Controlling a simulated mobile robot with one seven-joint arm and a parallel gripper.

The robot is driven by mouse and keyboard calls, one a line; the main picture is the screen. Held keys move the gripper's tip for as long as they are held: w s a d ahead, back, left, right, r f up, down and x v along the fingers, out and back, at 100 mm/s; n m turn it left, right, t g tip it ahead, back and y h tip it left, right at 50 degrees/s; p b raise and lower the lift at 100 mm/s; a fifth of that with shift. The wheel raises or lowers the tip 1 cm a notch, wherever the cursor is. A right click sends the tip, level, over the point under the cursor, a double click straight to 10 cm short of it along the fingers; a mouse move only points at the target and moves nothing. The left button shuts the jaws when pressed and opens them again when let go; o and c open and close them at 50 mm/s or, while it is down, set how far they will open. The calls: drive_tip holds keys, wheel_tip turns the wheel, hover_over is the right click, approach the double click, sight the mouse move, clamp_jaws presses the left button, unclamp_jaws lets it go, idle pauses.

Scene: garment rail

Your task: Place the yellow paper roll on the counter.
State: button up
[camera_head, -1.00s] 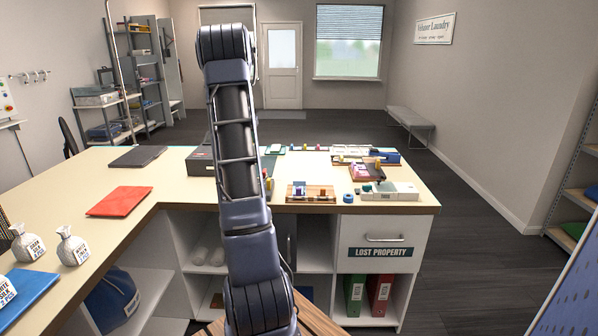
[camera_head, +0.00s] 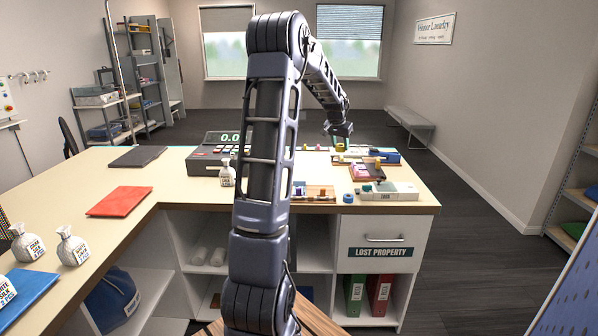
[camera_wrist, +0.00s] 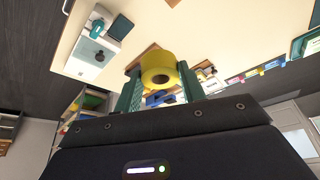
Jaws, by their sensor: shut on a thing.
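The yellow paper roll (camera_wrist: 156,68) is held between the green finger pads of my gripper (camera_wrist: 160,80) in the wrist view, with its round hole facing the camera. In the head view, my gripper (camera_head: 340,134) points down over the far right part of the counter (camera_head: 178,180), and the roll (camera_head: 340,147) shows as a small yellow patch under it. Whether the roll touches the counter is hard to tell. The counter top also shows in the wrist view (camera_wrist: 175,28).
Small coloured items on wooden trays (camera_head: 312,193), a blue tape ring (camera_head: 348,199) and a pale scale-like box (camera_head: 390,191) crowd the counter's right end. The counter's left part has free room.

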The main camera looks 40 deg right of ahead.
drive_tip(key=s+d, duration=0.1)
drive_tip(key=s, duration=0.3)
drive_tip(key=shift+m, duration=0.3)
wheel_tip(320, 180, down, 20)
drive_tip(key=shift+d, duration=0.1)
drive_tip(key=shift+f, duration=0.1)
drive_tip(key=o, duration=1)
drive_tip(key=shift+c, duration=0.2)
drive_tip(key=w+v, duration=0.1)
drive_tip(key=v, duration=1.1)
drive_tip(key=shift+s, duration=0.45)
